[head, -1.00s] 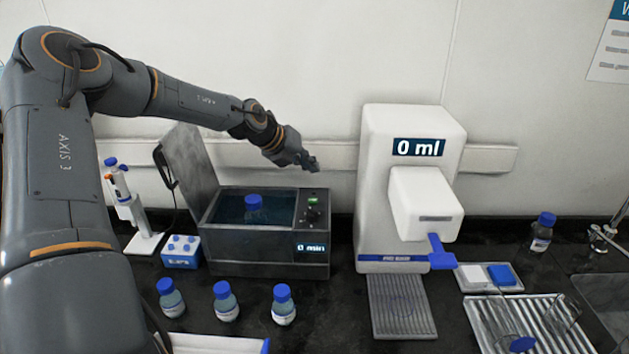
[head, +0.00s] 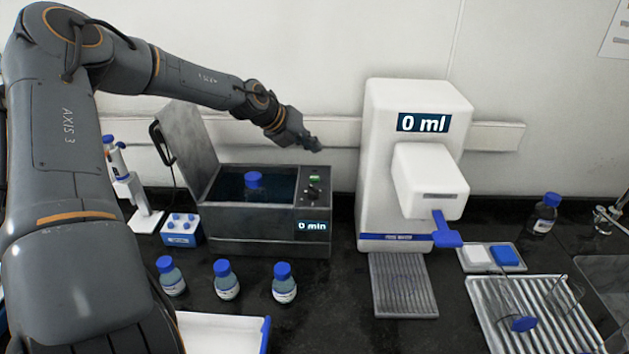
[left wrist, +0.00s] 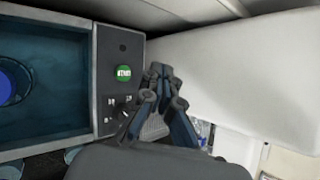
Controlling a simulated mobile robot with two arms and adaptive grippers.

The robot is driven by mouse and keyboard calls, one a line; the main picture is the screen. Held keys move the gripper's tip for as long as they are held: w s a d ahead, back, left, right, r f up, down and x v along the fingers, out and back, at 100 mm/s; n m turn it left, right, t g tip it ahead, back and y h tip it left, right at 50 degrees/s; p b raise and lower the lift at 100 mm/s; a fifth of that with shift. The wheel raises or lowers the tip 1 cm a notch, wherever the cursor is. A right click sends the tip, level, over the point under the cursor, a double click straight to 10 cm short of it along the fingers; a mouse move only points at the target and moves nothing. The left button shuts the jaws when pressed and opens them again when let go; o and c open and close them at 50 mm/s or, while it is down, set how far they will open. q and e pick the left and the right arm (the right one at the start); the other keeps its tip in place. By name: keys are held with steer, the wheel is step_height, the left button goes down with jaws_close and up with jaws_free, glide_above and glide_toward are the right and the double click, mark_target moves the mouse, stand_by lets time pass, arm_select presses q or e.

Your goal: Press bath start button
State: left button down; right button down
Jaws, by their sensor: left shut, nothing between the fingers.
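The water bath (head: 262,245) stands on the bench with its lid raised and a blue-capped bottle (head: 254,183) in the water. Its display reads 0 min. The green start button (head: 314,178) is at the back of the control panel; in the left wrist view the start button (left wrist: 124,72) is lit, above a black knob (left wrist: 123,113). My left gripper (head: 315,146) is shut and empty, above and behind the panel near the button, apart from it. In the left wrist view the left gripper (left wrist: 160,72) lies right of the button. My right gripper is not in view.
A white dispenser (head: 415,100) reading 0 ml stands close right of the bath. Several blue-capped bottles (head: 227,282) stand in front. A pipette stand (head: 145,219) and blue rack (head: 181,232) are left. A drying rack (head: 530,310) is at the right.

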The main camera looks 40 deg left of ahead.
mark_target(312, 178)
arm_select(q)
step_height(312, 178, down, 6)
steer(key=b, duration=0.3)
steer(key=shift+a+r, duration=0.1)
steer(key=shift+r, duration=0.05)
steer(key=shift+f+b, duration=0.3)
steer(key=shift+b, duration=0.2)
stand_by(0.7)
steer(key=shift+f+b, duration=0.35)
steer(key=shift+b, duration=0.2)
